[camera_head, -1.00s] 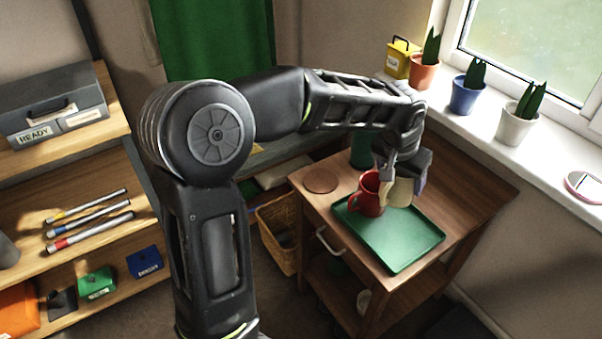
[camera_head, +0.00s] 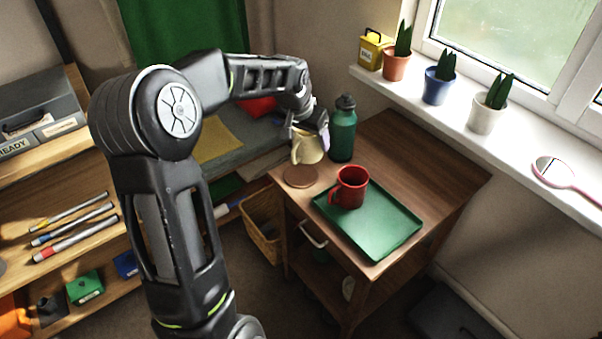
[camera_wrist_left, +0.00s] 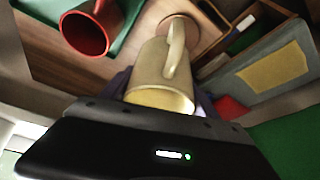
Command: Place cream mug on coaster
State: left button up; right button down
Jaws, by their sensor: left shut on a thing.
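My left gripper (camera_head: 312,138) is shut on the cream mug (camera_head: 305,150) in the head view. The mug is held above the back left of the small wooden table, close to the round brown coaster (camera_head: 301,176). The coaster (camera_wrist_left: 190,30) shows partly behind the mug there. The mug appears above the coaster, not resting on it. My right gripper is not in view.
A red mug (camera_head: 351,186) stands on a green tray (camera_head: 385,240) on the table. A dark green bottle (camera_head: 342,130) stands just right of the cream mug. Potted plants line the windowsill (camera_head: 520,150). A wicker basket (camera_head: 262,228) is left of the table.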

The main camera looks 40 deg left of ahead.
aim_at(309, 155)
pick_arm(q)
jog(key=shift+f, duration=3.1)
jog(key=shift+f, duration=1.85)
jog(key=shift+f+b, duration=0.15)
jog(key=shift+b, duration=0.15)
jog(key=o, duration=1.9)
